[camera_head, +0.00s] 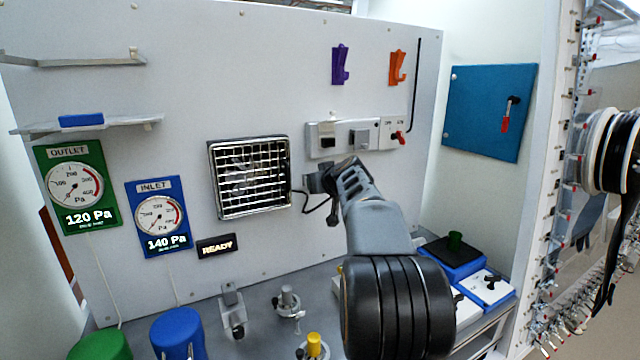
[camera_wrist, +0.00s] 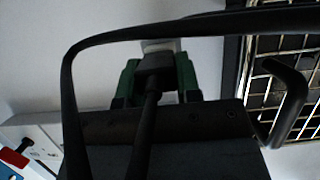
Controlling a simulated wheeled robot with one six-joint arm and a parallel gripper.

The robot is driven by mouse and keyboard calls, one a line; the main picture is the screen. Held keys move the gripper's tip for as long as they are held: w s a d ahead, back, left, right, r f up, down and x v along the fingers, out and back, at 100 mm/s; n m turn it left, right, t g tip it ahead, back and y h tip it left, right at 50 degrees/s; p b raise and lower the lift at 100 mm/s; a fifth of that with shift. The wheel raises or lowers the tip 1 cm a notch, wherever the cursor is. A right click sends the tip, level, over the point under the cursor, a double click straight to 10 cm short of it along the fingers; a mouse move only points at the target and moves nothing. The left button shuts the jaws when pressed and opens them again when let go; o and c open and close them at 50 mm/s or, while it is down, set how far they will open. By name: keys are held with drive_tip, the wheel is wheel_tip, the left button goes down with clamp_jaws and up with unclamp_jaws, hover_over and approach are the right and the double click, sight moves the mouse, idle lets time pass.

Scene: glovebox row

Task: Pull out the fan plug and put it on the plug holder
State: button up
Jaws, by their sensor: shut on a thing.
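My gripper (camera_head: 328,181) is near the wall panel, below the socket strip (camera_head: 345,153) and right of the fan (camera_head: 249,177). In the wrist view its green-padded jaws (camera_wrist: 157,82) are shut on the black fan plug (camera_wrist: 152,70), with the cable running back toward the camera. A pale grey block (camera_wrist: 163,45) shows right behind the plug. In the head view a small grey piece on the wall (camera_head: 312,183) beside my gripper may be the plug holder. I cannot tell whether the plug touches it. The cable (camera_head: 311,207) loops from the fan to my gripper.
A red switch (camera_head: 399,137) is on the strip's right end. Purple (camera_head: 340,64) and orange (camera_head: 397,68) hooks hang above. Below, the bench carries metal fittings (camera_head: 288,302), a blue container (camera_head: 178,332) and a blue-based device (camera_head: 453,258). The wall left of the fan holds gauges (camera_head: 160,217).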

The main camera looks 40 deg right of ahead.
drive_tip(key=shift+w, duration=0.35)
drive_tip(key=o, duration=1.1)
drive_tip(key=shift+w, duration=0.1)
drive_tip(key=b+v, duration=0.3)
drive_tip(key=v, duration=1.1)
drive_tip(key=shift+f, duration=0.15)
